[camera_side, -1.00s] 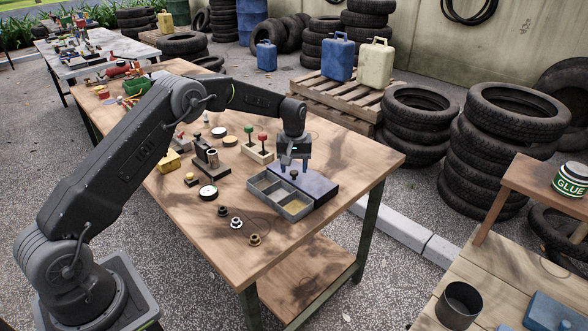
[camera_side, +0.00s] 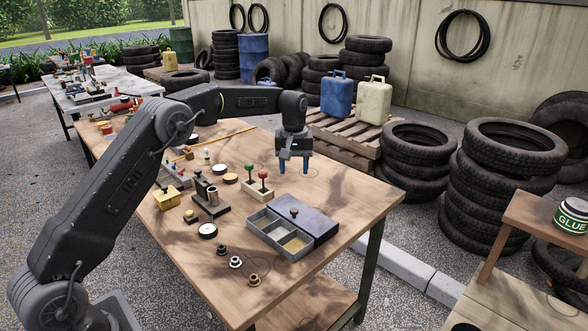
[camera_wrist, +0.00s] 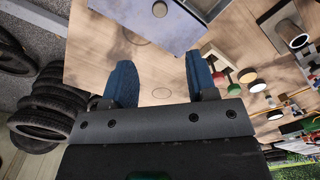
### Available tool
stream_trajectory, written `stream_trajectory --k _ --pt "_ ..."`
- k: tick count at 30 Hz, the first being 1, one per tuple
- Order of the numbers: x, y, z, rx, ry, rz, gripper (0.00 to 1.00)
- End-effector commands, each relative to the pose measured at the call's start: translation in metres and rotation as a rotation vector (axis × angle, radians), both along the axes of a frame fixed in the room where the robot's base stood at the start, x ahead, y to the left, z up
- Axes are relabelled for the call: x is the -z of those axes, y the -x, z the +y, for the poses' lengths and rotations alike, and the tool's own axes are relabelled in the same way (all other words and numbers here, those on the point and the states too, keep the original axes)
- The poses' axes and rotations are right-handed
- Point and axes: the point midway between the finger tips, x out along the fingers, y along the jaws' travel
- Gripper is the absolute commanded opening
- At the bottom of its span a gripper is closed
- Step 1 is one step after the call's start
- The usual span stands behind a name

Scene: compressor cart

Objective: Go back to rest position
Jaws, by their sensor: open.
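My gripper (camera_side: 295,166) hangs pointing down above the wooden table (camera_side: 340,210), behind the grey box in the side view. Its blue fingers are apart with nothing between them. It also shows in the wrist view (camera_wrist: 160,80), where bare wood lies between the fingers. The grey compartment box (camera_side: 262,224) has its purple lid (camera_side: 312,222) slid off to the right side, with a round knob on it. The lid's edge and knob also show at the top of the wrist view (camera_wrist: 150,22).
A stand with green and red knobs (camera_side: 258,188) is left of my gripper. A metal cup on a dark block (camera_side: 211,200), a yellow block (camera_side: 172,198) and several small fittings (camera_side: 235,262) lie on the table. Tyre stacks (camera_side: 408,160) stand beyond. The table's right side is clear.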

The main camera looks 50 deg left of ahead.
Motion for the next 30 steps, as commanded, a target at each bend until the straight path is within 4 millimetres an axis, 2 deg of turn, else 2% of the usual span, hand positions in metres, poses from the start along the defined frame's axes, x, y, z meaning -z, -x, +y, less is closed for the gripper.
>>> stream_trajectory --k 5,8,11,15,21,26,30 --pt "-0.01 0.004 -0.004 0.015 -0.002 -0.011 0.52" --pt "-0.034 0.016 -0.013 0.056 -0.009 -0.04 0.52" --pt "-0.066 0.039 -0.026 0.119 -0.019 -0.079 0.52" --pt "-0.106 0.082 -0.047 0.22 -0.036 -0.138 0.52" --pt "-0.143 0.154 -0.073 0.361 -0.066 -0.223 0.52" --pt "-0.155 0.217 -0.091 0.474 -0.095 -0.291 0.52" --pt "-0.152 0.272 -0.103 0.571 -0.124 -0.35 0.52"
